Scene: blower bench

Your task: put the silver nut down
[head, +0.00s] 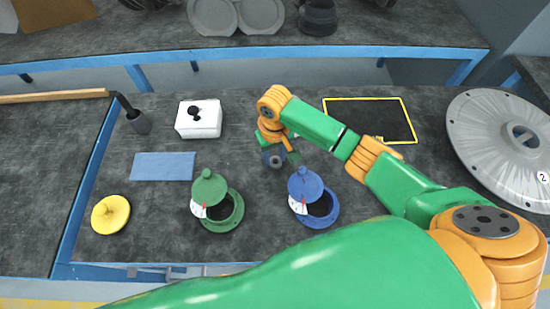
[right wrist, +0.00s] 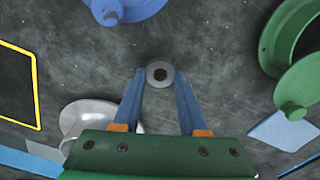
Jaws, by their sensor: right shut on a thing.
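The silver nut (right wrist: 150,76) is a small grey ring with a dark hole. In the right wrist view it sits between the blue fingertips of my right gripper (right wrist: 160,78), which is shut on it. In the head view my right gripper (head: 276,158) hangs over the bench, behind and left of the blue pot. The nut cannot be made out clearly there. Whether the nut touches the bench top cannot be told. My left gripper is not in view.
Near the gripper stand a blue pot (head: 322,213) and a green pot (head: 229,219), lids tilted. A white box (head: 198,122), blue cloth (head: 162,167), yellow lid (head: 111,217), yellow-edged black panel (head: 370,117) and large grey disc (head: 480,130) lie around. Bare bench surrounds the gripper.

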